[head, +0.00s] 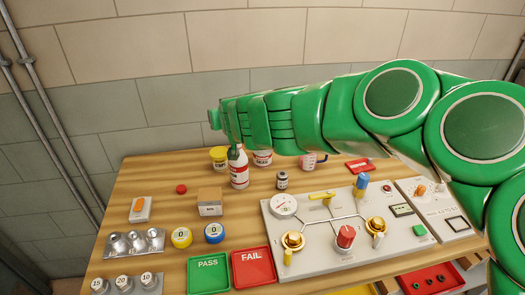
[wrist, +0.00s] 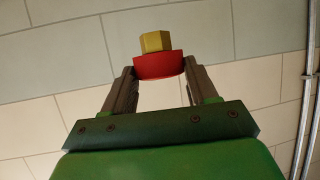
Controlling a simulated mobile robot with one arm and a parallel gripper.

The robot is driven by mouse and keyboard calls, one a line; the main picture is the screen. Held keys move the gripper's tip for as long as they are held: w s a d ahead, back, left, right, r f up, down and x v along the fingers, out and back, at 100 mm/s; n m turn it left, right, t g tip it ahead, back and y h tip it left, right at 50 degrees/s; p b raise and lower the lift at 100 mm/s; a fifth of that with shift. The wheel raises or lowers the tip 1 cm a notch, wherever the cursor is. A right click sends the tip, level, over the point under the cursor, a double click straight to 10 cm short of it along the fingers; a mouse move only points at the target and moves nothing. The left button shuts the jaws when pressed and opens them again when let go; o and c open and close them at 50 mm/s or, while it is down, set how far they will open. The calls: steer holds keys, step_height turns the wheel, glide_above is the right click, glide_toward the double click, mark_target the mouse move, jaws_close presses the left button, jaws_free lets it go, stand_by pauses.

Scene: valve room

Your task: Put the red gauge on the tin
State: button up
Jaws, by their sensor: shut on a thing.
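My gripper (wrist: 160,74) is shut on the red gauge (wrist: 159,66), which shows in the wrist view as a red body with a yellow hexagonal end, between the two fingers. Only wall shows behind it there. In the head view my green arm reaches left above the back of the bench, and the held gauge is not visible. A yellow tin-like container (head: 218,156) stands at the back of the bench, and a white and red can (head: 262,158) stands right of the bottle, partly covered by my arm. I cannot tell for certain which is the tin.
A white and red spray bottle (head: 238,168) stands between the two containers. A valve panel (head: 325,237) fills the right. Green PASS (head: 208,276) and red FAIL trays (head: 253,268) lie in front.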

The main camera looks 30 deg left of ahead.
steer(key=shift+w+r+n+g+y, duration=0.1)
steer(key=shift+w+n+g+y, duration=0.3)
steer(key=shift+w+n+g, duration=0.45)
steer(key=w+d+n+g+y, duration=0.1)
steer(key=w+d+n+g, duration=0.65)
steer(key=d, duration=0.45)
glide_above(268, 151)
steer(key=f, duration=1.4)
steer(key=shift+s+d+f, duration=0.25)
steer(key=shift+s+f, duration=0.05)
steer(key=shift+f, duration=0.1)
steer(key=shift+w+a+f, duration=0.15)
steer(key=shift+f, duration=1.8)
